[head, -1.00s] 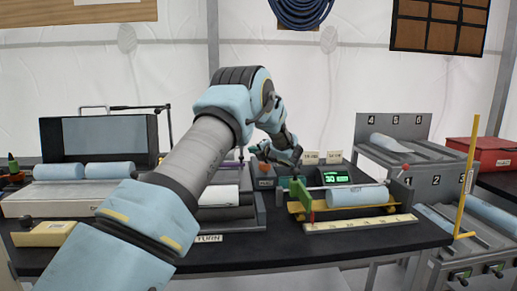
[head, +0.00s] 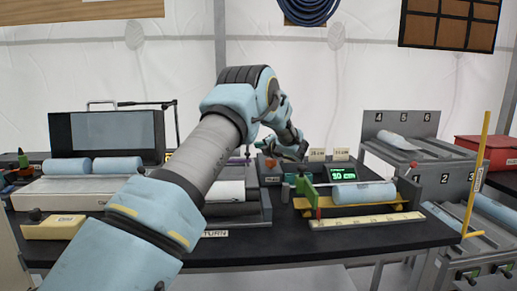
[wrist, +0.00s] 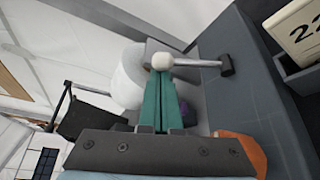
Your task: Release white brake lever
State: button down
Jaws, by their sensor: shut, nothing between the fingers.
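The white brake lever shows in the wrist view as a round white knob (wrist: 163,60) on a metal rod, which runs right to a dark end piece. My gripper (wrist: 165,76) has its two teal fingers together, empty, with the tips right at the knob. I cannot tell whether they touch it. A white roll (wrist: 128,77) lies just left of the fingers. In the head view my wrist is over the middle of the bench, near the white roll's machine (head: 262,207); the knob and fingertips are not clear there.
In the wrist view a dark grey housing (wrist: 235,60) fills the right side, with a numbered card (wrist: 298,32) beyond. In the head view a blue roll (head: 364,193) lies on a yellow cradle at right. A green arm (head: 304,188) and a lit display (head: 350,171) stand close by.

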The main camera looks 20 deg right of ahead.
jog(key=shift+s+d+r+b, duration=0.1)
jog(key=shift+d+b, duration=0.25)
jog(key=shift+b, duration=0.15)
jog(key=shift+d+b, duration=0.35)
jog(key=shift+b, duration=0.15)
jog(key=shift+s+d+r+m+t+y+b, duration=0.2)
jog(key=shift+d+m+t+y+b, duration=0.1)
jog(key=shift+d+m+b, duration=0.3)
jog(key=shift+d+r, duration=0.1)
jog(key=shift+d, duration=0.15)
jog(key=shift+s+d+m+b, duration=0.15)
jog(key=shift+d+m+b, duration=0.45)
jog(key=shift+b, duration=0.15)
jog(key=shift+s+d+b, duration=0.1)
jog(key=shift+d+b, duration=0.55)
jog(key=shift+d, duration=0.05)
jog(key=shift+r, duration=0.15)
